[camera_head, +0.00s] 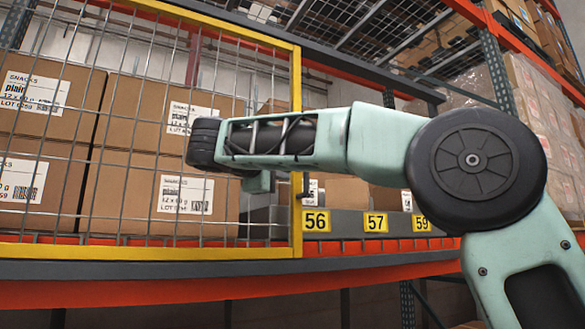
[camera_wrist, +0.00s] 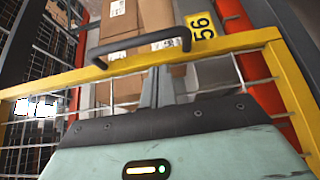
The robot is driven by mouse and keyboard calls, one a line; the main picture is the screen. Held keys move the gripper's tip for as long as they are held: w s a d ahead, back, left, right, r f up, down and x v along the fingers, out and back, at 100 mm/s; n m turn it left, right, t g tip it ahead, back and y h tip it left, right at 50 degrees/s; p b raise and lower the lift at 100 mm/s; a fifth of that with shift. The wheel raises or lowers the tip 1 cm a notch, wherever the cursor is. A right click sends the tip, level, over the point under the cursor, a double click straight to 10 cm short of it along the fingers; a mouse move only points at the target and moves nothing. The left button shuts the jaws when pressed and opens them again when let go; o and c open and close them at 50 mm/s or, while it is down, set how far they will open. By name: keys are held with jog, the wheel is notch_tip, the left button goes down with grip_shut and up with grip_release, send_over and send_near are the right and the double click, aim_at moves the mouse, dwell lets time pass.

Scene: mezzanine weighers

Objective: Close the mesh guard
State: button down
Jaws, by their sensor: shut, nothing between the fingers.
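The mesh guard (camera_head: 297,90) is a yellow frame with thin grey wire mesh. In the head view it stands upright across the left part of the shelf, in front of cartons; the shelf to its right is uncovered. Its dark handle (camera_head: 305,186) is on the right upright. In the wrist view the frame (camera_wrist: 235,43) crosses the picture, and the black bar handle (camera_wrist: 143,48) stands out from it. My gripper (camera_wrist: 158,75) is shut and empty, its fingertips just below the handle in the picture. I cannot tell whether they touch it. In the head view my forearm and wrist partly hide the gripper.
Brown labelled cartons (camera_head: 150,110) stand behind the mesh. Yellow number plates (camera_head: 316,221) mark the grey shelf edge right of the guard, above an orange beam (camera_head: 150,292). A rack upright (camera_head: 493,62) and wrapped cartons (camera_head: 540,115) stand at the right.

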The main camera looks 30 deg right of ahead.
jog(key=shift+s+d, duration=0.3)
jog(key=shift+d, duration=0.35)
jog(key=shift+s+d, duration=0.25)
jog(key=shift+d, duration=0.4)
